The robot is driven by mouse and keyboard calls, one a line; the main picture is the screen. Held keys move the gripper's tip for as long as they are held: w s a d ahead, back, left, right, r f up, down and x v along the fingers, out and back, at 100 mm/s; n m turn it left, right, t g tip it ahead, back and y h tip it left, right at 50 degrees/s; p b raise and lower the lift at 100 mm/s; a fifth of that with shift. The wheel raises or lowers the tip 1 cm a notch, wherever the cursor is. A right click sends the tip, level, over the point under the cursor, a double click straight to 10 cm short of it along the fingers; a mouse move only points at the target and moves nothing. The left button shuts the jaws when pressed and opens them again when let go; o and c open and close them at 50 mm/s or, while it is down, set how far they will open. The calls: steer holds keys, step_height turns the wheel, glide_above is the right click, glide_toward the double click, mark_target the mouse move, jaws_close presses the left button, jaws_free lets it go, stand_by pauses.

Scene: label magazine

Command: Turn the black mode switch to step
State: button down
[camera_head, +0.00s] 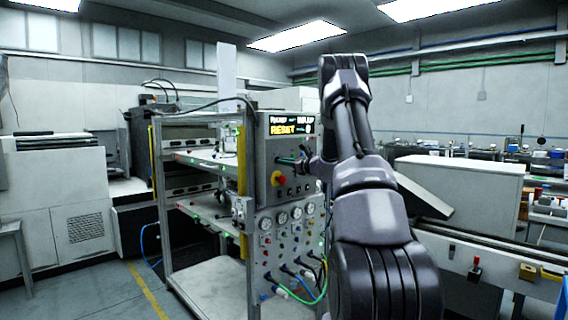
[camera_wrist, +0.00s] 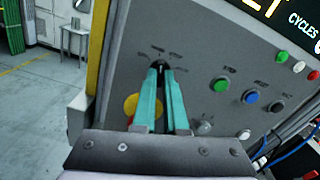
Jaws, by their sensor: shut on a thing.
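The black mode switch (camera_wrist: 160,66) sits on the grey control panel (camera_wrist: 200,60), with small labels in an arc above it that are too small to read surely. My gripper (camera_wrist: 160,75) has its two teal fingers closed on the switch, which is mostly hidden between the fingertips. In the head view my gripper (camera_head: 300,161) reaches the front of the control box (camera_head: 268,190) from the right. The switch cannot be made out there.
A yellow-based red knob (camera_head: 277,178) is just below the gripper; its yellow part (camera_wrist: 130,104) shows beside the left finger. Green (camera_wrist: 220,84), blue (camera_wrist: 250,96) and black (camera_wrist: 277,107) buttons lie to the right. Gauges (camera_head: 281,217) and hoses are below the box.

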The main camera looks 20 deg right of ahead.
steer(key=shift+f+m, duration=0.15)
steer(key=shift+m, duration=3.55)
steer(key=c, duration=1)
jaws_free()
steer(key=shift+o, duration=0.2)
steer(key=shift+s, duration=0.1)
steer(key=v, duration=1)
steer(key=shift+s+d, duration=0.2)
steer(key=shift+s, duration=0.15)
